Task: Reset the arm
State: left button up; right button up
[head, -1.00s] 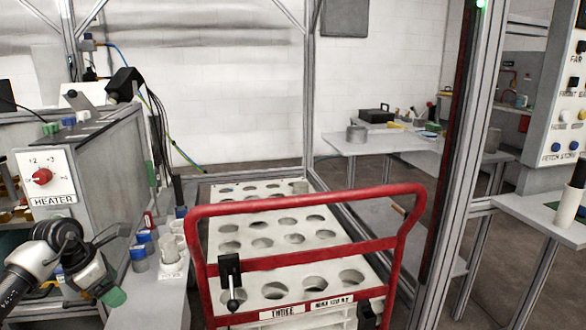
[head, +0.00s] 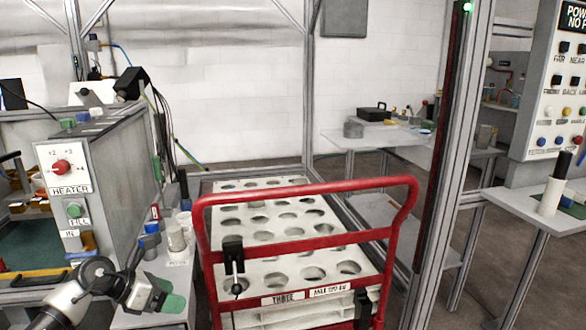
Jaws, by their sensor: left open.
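My left arm comes in from the lower left, and its gripper (head: 165,296) is at the front end of the narrow grey ledge beside the heater box. My right gripper is not in view.
The heater box (head: 122,165) with a red knob stands left of the ledge. Small cups (head: 176,236) stand on the ledge behind my gripper. A white tray with round holes (head: 270,208) lies behind the red handle. A control panel (head: 555,100) is at right.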

pick_arm(q)
jog(key=s+d+f+n+t+h, duration=0.25)
jog(key=d+n+t, duration=0.75)
jog(key=n, duration=0.6)
jog(key=s+a+f+n+g+y, duration=0.1)
jog(key=s+a+f+n+y, duration=0.2)
jog(key=s+f+n+y, duration=0.45)
jog(key=s+a+f+n+g+y, duration=0.25)
jog(key=s+f+n+y, duration=0.4)
jog(key=n, duration=0.65)
jog(key=s+d+f+n+g+h+p, duration=0.25)
jog(key=s+f+n+g+p, duration=0.5)
jog(key=s+f, duration=0.95)
jog(key=s+a+f+m+g+p, duration=0.1)
jog(key=s+a+f+g+p, duration=0.2)
jog(key=s+p, duration=0.8)
jog(key=s, duration=0.8)
jog(key=shift+s+a+f+m+p, duration=0.15)
jog(key=shift+f+m+p, duration=0.05)
jog(key=shift+m+p, duration=0.2)
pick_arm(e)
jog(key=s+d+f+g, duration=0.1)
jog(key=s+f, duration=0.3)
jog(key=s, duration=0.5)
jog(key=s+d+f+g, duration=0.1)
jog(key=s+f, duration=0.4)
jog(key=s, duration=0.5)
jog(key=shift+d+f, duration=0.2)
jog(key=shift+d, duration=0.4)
